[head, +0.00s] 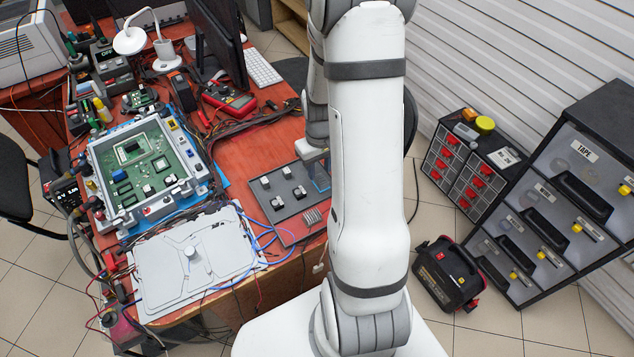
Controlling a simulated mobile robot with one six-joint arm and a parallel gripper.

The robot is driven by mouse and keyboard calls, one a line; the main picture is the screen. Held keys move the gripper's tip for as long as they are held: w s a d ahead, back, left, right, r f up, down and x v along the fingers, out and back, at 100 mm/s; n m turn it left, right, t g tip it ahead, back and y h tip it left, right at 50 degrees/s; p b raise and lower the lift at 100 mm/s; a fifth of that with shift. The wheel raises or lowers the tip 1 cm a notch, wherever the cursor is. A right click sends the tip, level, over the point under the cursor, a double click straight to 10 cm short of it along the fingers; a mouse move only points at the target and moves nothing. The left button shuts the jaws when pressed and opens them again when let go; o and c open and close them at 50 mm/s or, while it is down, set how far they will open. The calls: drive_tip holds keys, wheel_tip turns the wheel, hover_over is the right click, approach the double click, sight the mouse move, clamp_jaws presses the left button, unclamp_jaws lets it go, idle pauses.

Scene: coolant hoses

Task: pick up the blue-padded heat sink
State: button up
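A dark grey tray (258,191) lies on the red workbench, left of my arm. Several small metal and white pieces stand on it. A ribbed metal piece (312,216) that looks like a heat sink sits near its front right corner; I cannot make out a blue pad on it. A thin blue outline (321,184) shows at the tray's right side, just under my wrist. My gripper (316,160) is over the right part of the tray, mostly hidden by my own arm. Its fingers are not clear, so I cannot tell whether it is open or holding something.
An open metal housing with a green circuit board (148,160) sits left of the tray. A light grey cover plate (190,262) lies in front, with blue and red cables around it. A red multimeter (229,98), monitor and lamp stand behind. Drawer cabinets (560,195) stand right.

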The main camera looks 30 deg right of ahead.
sight(320, 177)
drive_tip(key=shift+d+f, duration=0.1)
drive_tip(key=shift+f, duration=1.6)
drive_tip(key=shift+c, duration=0.5)
drive_tip(key=c, duration=0.6)
